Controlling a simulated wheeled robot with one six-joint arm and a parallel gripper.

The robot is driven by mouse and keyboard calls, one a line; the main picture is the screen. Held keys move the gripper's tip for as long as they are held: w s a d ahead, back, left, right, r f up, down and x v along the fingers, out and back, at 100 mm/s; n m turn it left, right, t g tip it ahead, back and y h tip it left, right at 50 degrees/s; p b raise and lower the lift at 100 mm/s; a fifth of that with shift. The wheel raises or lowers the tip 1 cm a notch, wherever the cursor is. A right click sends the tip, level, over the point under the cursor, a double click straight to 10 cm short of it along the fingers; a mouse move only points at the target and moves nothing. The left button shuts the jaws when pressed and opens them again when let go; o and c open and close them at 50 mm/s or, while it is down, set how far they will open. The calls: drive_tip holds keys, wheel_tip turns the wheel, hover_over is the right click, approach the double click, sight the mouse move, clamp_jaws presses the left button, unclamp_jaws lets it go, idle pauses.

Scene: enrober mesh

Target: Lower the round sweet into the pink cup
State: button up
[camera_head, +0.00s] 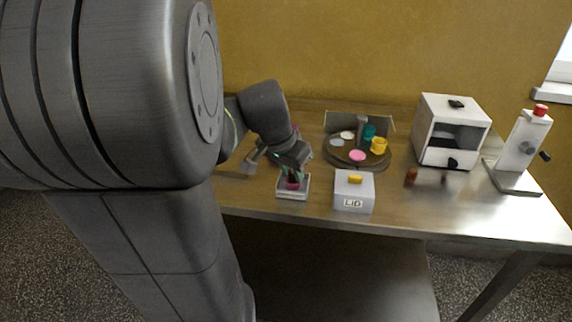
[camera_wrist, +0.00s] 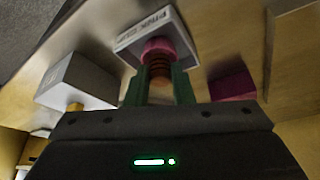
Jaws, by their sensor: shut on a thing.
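My gripper (camera_wrist: 159,85) is shut on the round sweet (camera_wrist: 159,71), a brown ridged piece between its green fingers. In the head view my gripper (camera_head: 292,176) points down over the white stand (camera_head: 293,195), and the pink cup (camera_head: 291,186) is partly hidden below the fingers.
A white box marked LID (camera_head: 354,197) with a yellow knob stands close right of the stand. Behind it is a round dark tray (camera_head: 341,157) with coloured cups. A white cabinet (camera_head: 450,130) and a red-topped stand (camera_head: 522,150) are at right. A magenta block (camera_wrist: 232,86) shows in the wrist view.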

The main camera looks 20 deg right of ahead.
drive_tip(key=shift+f, duration=0.25)
drive_tip(key=shift+r, duration=0.1)
drive_tip(key=o, duration=0.9)
drive_tip(key=shift+c, duration=0.2)
drive_tip(key=shift+r, duration=0.1)
drive_tip(key=p+v, duration=0.1)
drive_tip(key=v, duration=1.2)
drive_tip(key=shift+a+r+p, duration=0.2)
drive_tip(key=shift+p, duration=0.2)
drive_tip(key=shift+s+f, duration=0.1)
drive_tip(key=b+x, duration=0.2)
drive_tip(key=x, duration=1.1)
drive_tip(key=shift+d+f, duration=0.15)
drive_tip(key=shift+f, duration=0.05)
drive_tip(key=shift+r, duration=0.25)
